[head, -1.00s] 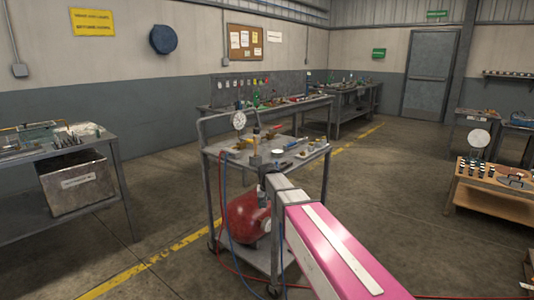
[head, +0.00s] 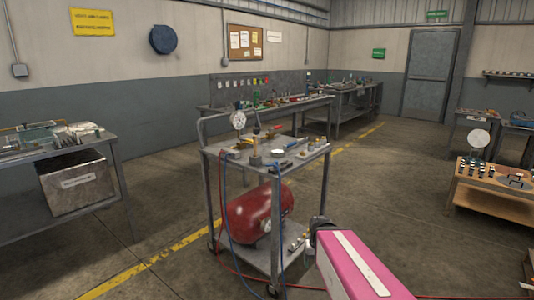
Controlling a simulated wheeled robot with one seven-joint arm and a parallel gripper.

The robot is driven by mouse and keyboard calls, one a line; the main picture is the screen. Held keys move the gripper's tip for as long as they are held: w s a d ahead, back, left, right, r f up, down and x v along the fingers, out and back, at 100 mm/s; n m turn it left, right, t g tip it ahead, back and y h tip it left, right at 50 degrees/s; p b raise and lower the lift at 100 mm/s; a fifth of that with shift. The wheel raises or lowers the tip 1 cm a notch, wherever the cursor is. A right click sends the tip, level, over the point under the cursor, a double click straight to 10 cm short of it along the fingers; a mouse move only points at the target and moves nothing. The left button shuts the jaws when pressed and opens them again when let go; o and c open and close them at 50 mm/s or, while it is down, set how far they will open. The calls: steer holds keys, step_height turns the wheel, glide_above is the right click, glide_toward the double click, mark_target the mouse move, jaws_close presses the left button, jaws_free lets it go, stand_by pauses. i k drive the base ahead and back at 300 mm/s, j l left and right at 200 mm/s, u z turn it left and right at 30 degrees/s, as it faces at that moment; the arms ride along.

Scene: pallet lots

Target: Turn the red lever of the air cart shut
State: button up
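The grey air cart (head: 262,259) stands in the middle of the head view. A red tank (head: 256,214) lies on its lower shelf. A round white gauge (head: 238,119) stands at the left of the top shelf, with small brass fittings (head: 256,141) and other parts beside it. A small reddish piece shows near the back of the cart top; I cannot tell whether it is the red lever. My pink arm comes in at the bottom right, and its dark end is in front of the cart's right side. My gripper fingers do not show.
Blue and red hoses (head: 224,205) hang from the cart, and a red hose runs over the floor. A bench (head: 115,170) with a metal bin (head: 77,187) is at left. Long benches stand behind. A wooden stand (head: 490,208) is at right. The floor right of the cart is open.

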mark_target(276, 128)
steer(key=i+l+u, duration=0.15)
steer(key=u, duration=0.6)
steer(key=i+l+u, duration=0.3)
steer(key=l, duration=0.25)
steer(key=l+u, duration=0.3)
steer(key=l, duration=0.3)
steer(key=i+l+u, duration=0.1)
steer(key=l+u, duration=0.15)
steer(key=l, duration=0.4)
steer(key=i+l, duration=0.1)
steer(key=l, duration=1.25)
steer(key=u, duration=0.05)
